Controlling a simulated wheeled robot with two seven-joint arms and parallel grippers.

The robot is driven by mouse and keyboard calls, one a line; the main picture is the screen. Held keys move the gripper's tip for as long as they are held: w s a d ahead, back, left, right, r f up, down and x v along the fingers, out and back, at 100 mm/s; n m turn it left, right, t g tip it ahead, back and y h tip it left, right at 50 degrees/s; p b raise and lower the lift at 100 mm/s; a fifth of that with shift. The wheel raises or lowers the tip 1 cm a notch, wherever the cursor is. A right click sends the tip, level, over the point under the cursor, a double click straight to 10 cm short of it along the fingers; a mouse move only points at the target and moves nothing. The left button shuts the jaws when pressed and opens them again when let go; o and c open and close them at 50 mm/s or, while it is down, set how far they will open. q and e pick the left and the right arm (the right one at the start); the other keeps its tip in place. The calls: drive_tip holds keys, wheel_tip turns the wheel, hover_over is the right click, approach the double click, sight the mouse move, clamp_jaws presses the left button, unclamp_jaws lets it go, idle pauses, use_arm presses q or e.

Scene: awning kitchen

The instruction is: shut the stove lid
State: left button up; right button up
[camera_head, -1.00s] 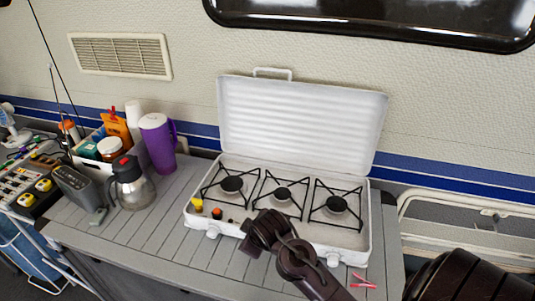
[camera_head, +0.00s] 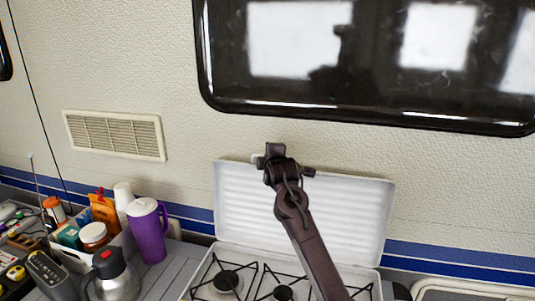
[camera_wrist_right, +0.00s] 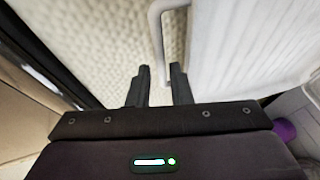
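The white stove lid (camera_head: 345,205) stands open and upright behind the burners of the stove (camera_head: 255,265), near the wall. Its white handle (camera_wrist_right: 158,40) rises from the top edge. My right gripper (camera_head: 285,165) is at the top edge of the lid, beside the handle, and mostly covers it in the head view. In the right wrist view my right gripper (camera_wrist_right: 160,68) is open, with the handle's bar in line with the gap between the fingertips. I cannot tell whether they touch it. The stove's front is out of frame. My left gripper is not in view.
A purple jug (camera_head: 149,232), a steel pot (camera_head: 114,280) and a box of bottles and packets stand left of the stove. The wall and a dark window (camera_head: 370,60) are close behind the lid. The space above the burners is free apart from my arm.

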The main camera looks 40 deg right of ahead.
drive_tip(key=p+x, duration=0.1)
drive_tip(key=x, duration=0.2)
drive_tip(key=shift+w+d+f, duration=0.15)
drive_tip(key=shift+w+d, duration=0.05)
drive_tip(key=shift+w, duration=0.15)
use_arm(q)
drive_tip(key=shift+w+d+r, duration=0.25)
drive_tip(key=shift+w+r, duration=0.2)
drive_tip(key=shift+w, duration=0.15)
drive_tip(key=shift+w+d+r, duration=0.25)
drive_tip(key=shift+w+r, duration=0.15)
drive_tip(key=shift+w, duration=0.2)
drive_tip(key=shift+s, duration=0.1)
use_arm(e)
drive_tip(key=shift+f, duration=0.1)
drive_tip(key=shift+c, duration=0.5)
drive_tip(key=shift+c, duration=1.3)
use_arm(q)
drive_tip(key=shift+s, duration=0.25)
use_arm(e)
clamp_jaws()
